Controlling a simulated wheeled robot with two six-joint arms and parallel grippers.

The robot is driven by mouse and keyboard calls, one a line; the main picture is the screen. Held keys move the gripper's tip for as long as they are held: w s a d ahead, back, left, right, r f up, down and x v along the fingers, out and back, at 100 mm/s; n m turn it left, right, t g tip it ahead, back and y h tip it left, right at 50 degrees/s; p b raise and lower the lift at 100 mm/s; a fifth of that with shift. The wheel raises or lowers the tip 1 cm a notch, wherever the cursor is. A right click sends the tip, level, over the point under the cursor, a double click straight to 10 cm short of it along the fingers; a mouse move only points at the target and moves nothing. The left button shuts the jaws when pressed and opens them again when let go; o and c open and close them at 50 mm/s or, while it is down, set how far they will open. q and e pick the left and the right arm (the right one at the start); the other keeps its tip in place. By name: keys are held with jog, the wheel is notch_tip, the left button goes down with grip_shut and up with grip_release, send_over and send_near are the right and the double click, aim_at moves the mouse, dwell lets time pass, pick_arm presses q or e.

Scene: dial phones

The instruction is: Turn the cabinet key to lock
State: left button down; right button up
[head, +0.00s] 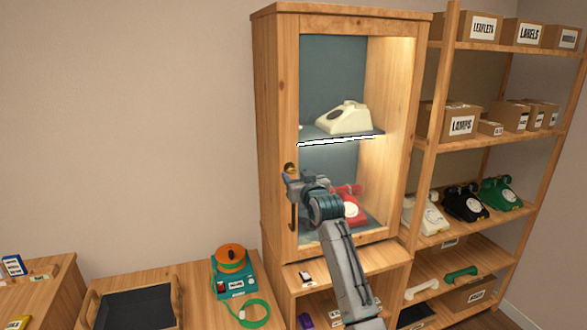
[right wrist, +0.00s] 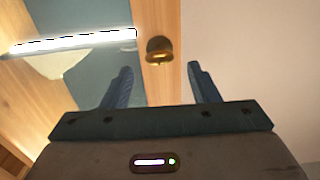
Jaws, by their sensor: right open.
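The tall wooden cabinet (head: 277,75) stands at the centre of the head view, with a lit interior. A small brass key (head: 290,168) sits on its left front stile, partly hidden by my right gripper (head: 291,184). In the right wrist view the brass key (right wrist: 159,48) shows beyond and between the two fingertips of the open right gripper (right wrist: 160,70). The fingers are apart from it, with nothing between them. A dark vertical handle (head: 292,217) is on the stile below the key. My left gripper is out of view.
A cream phone (head: 344,118) stands on the cabinet's shelf and a red phone (head: 351,205) below, partly behind my right arm. An open shelf (head: 424,155) with boxes and phones stands to the right. A low bench with a dark tray (head: 137,308) and orange-green device (head: 230,270) is left.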

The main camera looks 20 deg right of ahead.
aim_at(294, 172)
jog(key=shift+w+p, duration=0.45)
jog(key=shift+w, duration=1.45)
jog(key=c, duration=1)
